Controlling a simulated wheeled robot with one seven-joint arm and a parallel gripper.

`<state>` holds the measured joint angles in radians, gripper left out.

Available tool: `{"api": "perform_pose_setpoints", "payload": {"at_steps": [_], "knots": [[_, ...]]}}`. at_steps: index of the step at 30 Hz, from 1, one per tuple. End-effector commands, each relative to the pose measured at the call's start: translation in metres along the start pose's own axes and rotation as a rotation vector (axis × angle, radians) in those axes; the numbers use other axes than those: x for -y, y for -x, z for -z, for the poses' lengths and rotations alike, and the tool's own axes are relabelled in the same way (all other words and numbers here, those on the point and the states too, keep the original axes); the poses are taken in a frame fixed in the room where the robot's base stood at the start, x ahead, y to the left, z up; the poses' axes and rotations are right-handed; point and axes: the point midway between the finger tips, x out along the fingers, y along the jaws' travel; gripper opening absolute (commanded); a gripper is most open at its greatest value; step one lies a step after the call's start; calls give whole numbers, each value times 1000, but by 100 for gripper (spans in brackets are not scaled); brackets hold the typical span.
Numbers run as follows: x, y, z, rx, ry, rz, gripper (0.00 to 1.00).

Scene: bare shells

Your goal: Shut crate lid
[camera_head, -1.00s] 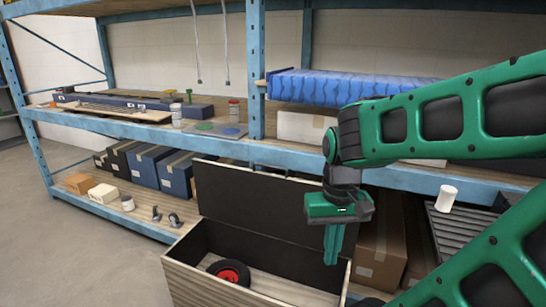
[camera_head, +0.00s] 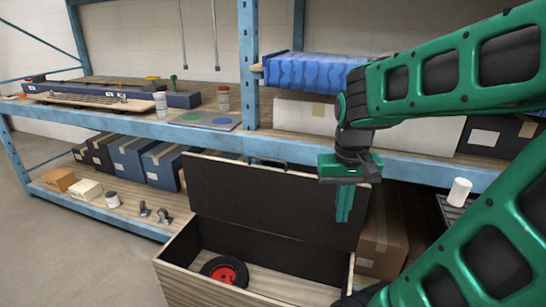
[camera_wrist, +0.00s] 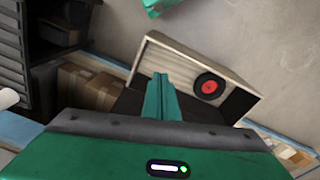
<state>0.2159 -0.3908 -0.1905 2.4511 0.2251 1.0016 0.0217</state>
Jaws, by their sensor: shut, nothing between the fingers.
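The crate (camera_head: 180,275) is a wooden box with a dark inside, low in front of the shelving. Its lid (camera_head: 265,200) stands open and upright along the back edge, dark inner face towards me. A wheel with a red hub (camera_head: 226,272) lies inside the crate. My gripper (camera_head: 344,218) points down in front of the lid's right part, fingers together and empty. I cannot tell whether it touches the lid. In the wrist view my gripper (camera_wrist: 160,80) shows before the dark lid, with the open crate (camera_wrist: 165,58) and the wheel (camera_wrist: 210,86) beyond.
Blue shelving (camera_head: 150,128) stands behind the crate, with boxes (camera_head: 160,160) on its low shelf. A cardboard box (camera_head: 378,245) stands just right of the crate. A white cylinder (camera_head: 459,191) is farther right. The floor at left (camera_head: 60,260) is clear.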

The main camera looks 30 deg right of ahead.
Motion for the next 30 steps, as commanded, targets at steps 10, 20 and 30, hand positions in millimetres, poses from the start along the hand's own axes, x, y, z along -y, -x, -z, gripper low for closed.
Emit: {"api": "perform_pose_setpoints", "payload": {"at_steps": [10, 20, 30], "knots": [[57, 22, 184, -199, -130, -83, 0], [138, 6, 332, -374, -238, -77, 0], [181, -13, 395, -455, -299, -49, 0]]}}
